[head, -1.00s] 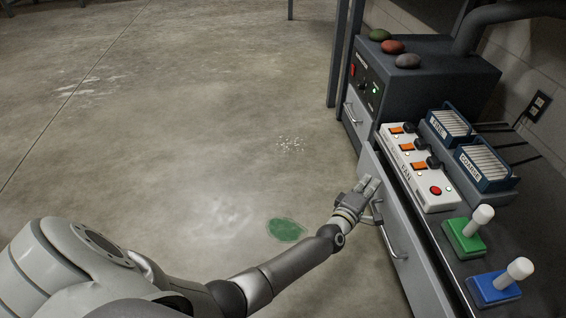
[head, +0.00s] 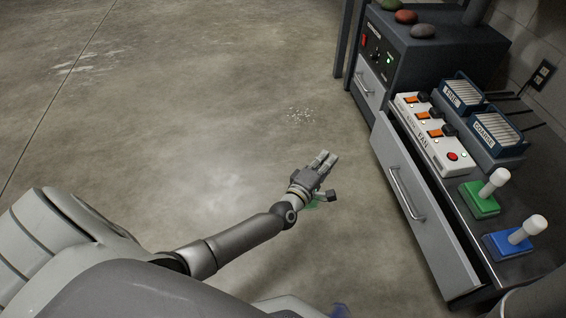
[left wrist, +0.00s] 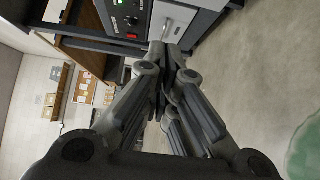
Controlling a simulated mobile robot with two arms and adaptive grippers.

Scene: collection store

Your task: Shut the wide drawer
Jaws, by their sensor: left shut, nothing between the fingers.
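The wide drawer (head: 425,222) is a grey front with a bar handle (head: 406,194), under the dark worktop at the right in the head view. It stands partly out, with a dark gap between its top edge and the worktop. My left gripper (head: 326,163) is shut and empty over the floor, left of the drawer and apart from it. In the left wrist view its fingers (left wrist: 170,85) are together, pointing at a smaller drawer front with a handle. My right gripper is not in view.
On the worktop are a white switch box (head: 430,135), card trays (head: 497,134), a green-based stamp (head: 480,197) and a blue-based one (head: 507,243). A dark cabinet (head: 440,55) with stones on top stands behind. The floor at left is clear.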

